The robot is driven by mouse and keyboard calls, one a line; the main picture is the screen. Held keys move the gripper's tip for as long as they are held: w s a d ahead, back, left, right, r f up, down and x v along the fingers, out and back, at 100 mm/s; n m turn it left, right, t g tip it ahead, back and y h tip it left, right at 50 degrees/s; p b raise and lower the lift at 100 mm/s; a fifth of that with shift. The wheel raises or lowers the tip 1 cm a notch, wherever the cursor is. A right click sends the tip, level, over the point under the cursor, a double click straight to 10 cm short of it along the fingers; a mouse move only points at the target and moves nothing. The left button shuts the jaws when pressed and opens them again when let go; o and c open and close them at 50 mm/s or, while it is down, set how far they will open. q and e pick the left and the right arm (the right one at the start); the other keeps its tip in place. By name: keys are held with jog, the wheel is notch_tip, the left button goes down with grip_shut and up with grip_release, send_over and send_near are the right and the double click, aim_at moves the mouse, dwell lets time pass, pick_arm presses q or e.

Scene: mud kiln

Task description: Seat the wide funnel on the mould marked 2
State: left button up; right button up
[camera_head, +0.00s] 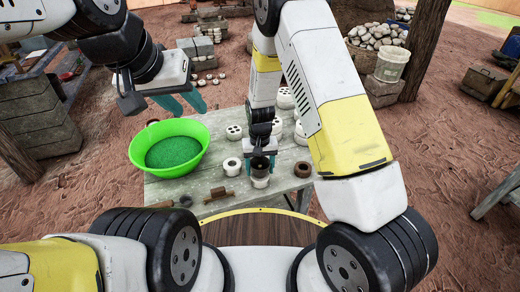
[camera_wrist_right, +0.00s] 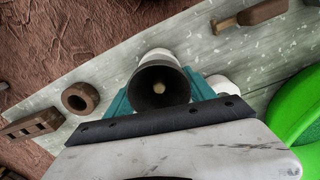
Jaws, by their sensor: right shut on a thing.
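My right gripper (camera_head: 260,152) is over the near part of the table, its teal fingers shut on a funnel. Another white mould (camera_head: 232,166) stands just left. No number can be read on any mould. My left gripper (camera_head: 183,103) is open and empty above the green basin.
A green basin (camera_head: 196,128) stands at the table's left. More white moulds, one with dark holes (camera_head: 234,131), stand behind. A brown ring (camera_head: 302,170) lies at right, and a brown wooden tool (camera_head: 218,194) near the front edge. The table (camera_head: 216,180) has bare boards between them.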

jog(key=shift+f, duration=0.2)
jog(key=o, duration=1.3)
jog(key=shift+c, duration=0.2)
jog(key=shift+r, duration=3.5)
